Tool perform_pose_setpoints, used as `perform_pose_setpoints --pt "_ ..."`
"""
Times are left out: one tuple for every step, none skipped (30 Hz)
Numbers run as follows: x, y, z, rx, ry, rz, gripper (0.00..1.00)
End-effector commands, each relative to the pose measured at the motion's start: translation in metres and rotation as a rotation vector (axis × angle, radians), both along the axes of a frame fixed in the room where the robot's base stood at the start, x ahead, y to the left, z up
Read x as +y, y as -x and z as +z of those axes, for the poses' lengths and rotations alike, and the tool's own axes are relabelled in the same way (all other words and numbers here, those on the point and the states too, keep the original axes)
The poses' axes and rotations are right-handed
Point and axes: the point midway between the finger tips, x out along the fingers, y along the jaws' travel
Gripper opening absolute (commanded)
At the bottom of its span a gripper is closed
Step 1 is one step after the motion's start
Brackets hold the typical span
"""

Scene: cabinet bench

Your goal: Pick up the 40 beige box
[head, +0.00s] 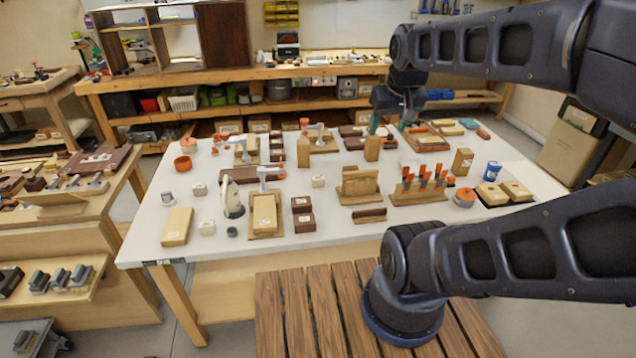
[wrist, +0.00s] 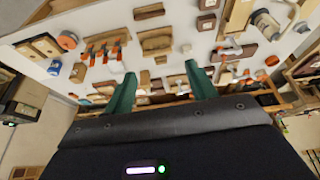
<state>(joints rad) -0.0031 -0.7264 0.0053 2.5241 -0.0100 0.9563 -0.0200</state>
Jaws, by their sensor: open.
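Several beige boxes stand or lie on the white table; their printed numbers are too small to read, so I cannot tell which is the 40 box. An upright beige box (head: 372,148) stands just below my gripper (head: 390,118) in the head view. Another upright beige box (head: 462,160) is at the right, and a flat, labelled beige box (head: 177,226) lies at the front left. My gripper is open and above the far part of the table. In the wrist view its two green fingers (wrist: 160,84) are apart, with nothing clearly held between them.
The white table (head: 335,228) is crowded. A wooden rack with orange-handled tools (head: 420,190), a blue can (head: 492,171), a white spray bottle (head: 232,198) and dark brown boxes (head: 303,222) stand on it. A long workbench (head: 240,75) runs behind. Bare tabletop shows along the front edge.

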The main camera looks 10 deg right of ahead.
Motion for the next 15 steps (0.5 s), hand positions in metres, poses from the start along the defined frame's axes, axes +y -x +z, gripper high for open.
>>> perform_pose_setpoints --pt "0.001 -0.008 0.0 0.014 0.013 0.019 0.56" --pt "0.001 -0.013 -0.001 0.022 0.024 0.035 0.56" --pt "0.001 -0.02 -0.001 0.035 0.04 0.057 0.56" --pt "0.002 -0.026 -0.002 0.044 0.052 0.075 0.56" --pt "0.002 -0.033 -0.002 0.053 0.065 0.094 0.56" --pt "0.003 -0.041 -0.003 0.067 0.082 0.119 0.56" --pt "0.003 -0.048 -0.004 0.077 0.095 0.14 0.56" --pt "0.004 -0.054 -0.005 0.085 0.107 0.159 0.56" --pt "0.005 -0.063 -0.006 0.098 0.124 0.185 0.56" --pt "0.006 -0.069 -0.008 0.109 0.137 0.206 0.56" --pt "0.007 -0.076 -0.009 0.119 0.148 0.225 0.56" --pt "0.009 -0.084 -0.011 0.131 0.164 0.252 0.56" --pt "0.01 -0.091 -0.013 0.141 0.176 0.271 0.56" --pt "0.011 -0.097 -0.015 0.151 0.188 0.292 0.56" --pt "0.013 -0.106 -0.018 0.163 0.202 0.32 0.56"
